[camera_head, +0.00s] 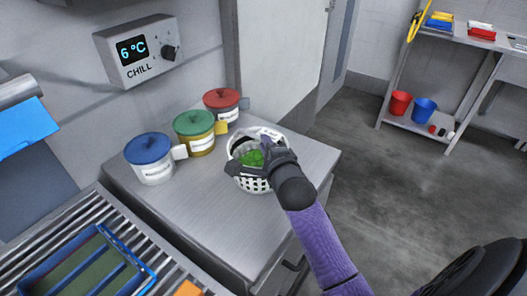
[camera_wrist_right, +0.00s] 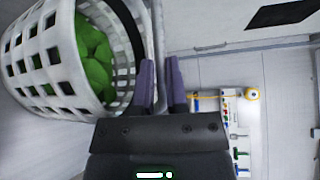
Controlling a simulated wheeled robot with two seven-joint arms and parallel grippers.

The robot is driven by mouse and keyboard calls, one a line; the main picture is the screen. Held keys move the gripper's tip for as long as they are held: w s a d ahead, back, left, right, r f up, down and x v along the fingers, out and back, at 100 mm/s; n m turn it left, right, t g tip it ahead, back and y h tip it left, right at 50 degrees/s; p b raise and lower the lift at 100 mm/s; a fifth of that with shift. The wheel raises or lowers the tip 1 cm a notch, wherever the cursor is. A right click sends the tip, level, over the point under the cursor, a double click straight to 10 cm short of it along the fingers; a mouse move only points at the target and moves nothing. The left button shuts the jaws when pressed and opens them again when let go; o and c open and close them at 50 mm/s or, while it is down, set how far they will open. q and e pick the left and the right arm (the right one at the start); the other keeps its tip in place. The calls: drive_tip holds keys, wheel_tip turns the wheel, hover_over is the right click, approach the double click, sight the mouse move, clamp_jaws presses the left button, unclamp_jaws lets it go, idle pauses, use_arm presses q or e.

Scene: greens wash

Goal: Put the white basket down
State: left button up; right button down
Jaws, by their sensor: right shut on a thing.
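The white basket (camera_head: 254,183) is a round, lattice-walled basket with green leaves (camera_head: 252,158) inside. In the head view it is over the right part of the steel counter; I cannot tell whether its base touches the top. My right gripper (camera_head: 262,160) is at the basket's near right side, shut on it. In the right wrist view the basket (camera_wrist_right: 40,75) fills the upper left, and the purple fingers (camera_wrist_right: 162,85) are at its rim. My left gripper is not in view.
Three lidded jars, blue (camera_head: 149,150), green (camera_head: 194,124) and red (camera_head: 222,99), stand along the back of the steel counter (camera_head: 190,215). A blue-edged tray (camera_head: 148,270) lies on the ribbed rack at lower left. Counter room is clear in front of the jars.

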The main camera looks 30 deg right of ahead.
drive_tip(key=shift+f, duration=0.15)
drive_tip(key=c, duration=1.1)
unclamp_jaws()
drive_tip(key=shift+f, duration=0.15)
drive_tip(key=o, duration=0.4)
drive_tip(key=shift+o, duration=0.2)
drive_tip(key=p+v, duration=0.3)
drive_tip(key=v, duration=0.9)
drive_tip(key=shift+a, duration=0.1)
